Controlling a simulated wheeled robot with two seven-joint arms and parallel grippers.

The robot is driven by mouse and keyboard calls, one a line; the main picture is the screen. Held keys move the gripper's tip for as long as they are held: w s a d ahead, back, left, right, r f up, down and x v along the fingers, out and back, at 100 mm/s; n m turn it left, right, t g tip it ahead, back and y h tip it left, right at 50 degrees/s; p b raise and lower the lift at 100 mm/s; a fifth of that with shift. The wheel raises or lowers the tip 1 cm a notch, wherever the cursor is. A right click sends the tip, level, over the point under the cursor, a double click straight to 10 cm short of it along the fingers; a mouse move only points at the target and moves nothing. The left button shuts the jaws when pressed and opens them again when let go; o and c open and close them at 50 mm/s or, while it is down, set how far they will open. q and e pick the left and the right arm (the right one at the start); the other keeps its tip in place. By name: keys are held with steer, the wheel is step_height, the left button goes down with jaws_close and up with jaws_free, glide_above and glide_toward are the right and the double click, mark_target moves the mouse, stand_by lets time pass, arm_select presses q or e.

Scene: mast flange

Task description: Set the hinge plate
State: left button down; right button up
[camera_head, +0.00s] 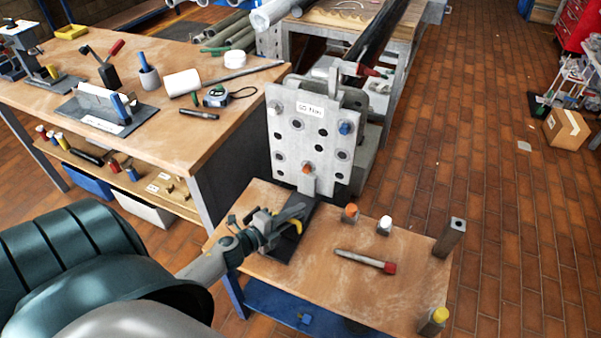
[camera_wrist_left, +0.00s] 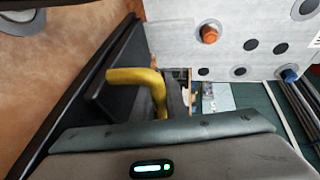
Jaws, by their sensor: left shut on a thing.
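The grey hinge plate (camera_head: 308,140) stands upright at the back of the small wooden table, with several holes and a white label. It carries an orange fastener (camera_head: 306,168) and a blue one (camera_head: 344,128). In the left wrist view the plate (camera_wrist_left: 225,50) fills the upper right, with its orange fastener (camera_wrist_left: 209,34) and blue fastener (camera_wrist_left: 289,76). My left gripper (camera_head: 283,222) is low in front of the plate, shut on a bent yellow handle (camera_wrist_left: 140,78). The handle's lower end is partly hidden by the gripper. My right gripper is not in view.
The small table (camera_head: 340,290) holds an orange-topped piece (camera_head: 350,212), a white-topped piece (camera_head: 384,225), a red-ended rod (camera_head: 365,261), a grey post (camera_head: 449,238) and a yellow-capped cylinder (camera_head: 434,321). A larger workbench (camera_head: 150,115) with tools stands at left. The brick floor at right is mostly free.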

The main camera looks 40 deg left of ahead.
arm_select(q)
steer(key=shift+s+d+f, duration=0.1)
steer(key=shift+s+d, duration=0.05)
steer(key=shift+s, duration=0.6)
steer(key=shift+f, duration=0.1)
steer(key=c, duration=2)
jaws_free()
steer(key=shift+c, duration=0.2)
steer(key=shift+s, duration=0.15)
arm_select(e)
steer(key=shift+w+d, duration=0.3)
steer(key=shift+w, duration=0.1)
arm_select(q)
steer(key=shift+r, duration=0.2)
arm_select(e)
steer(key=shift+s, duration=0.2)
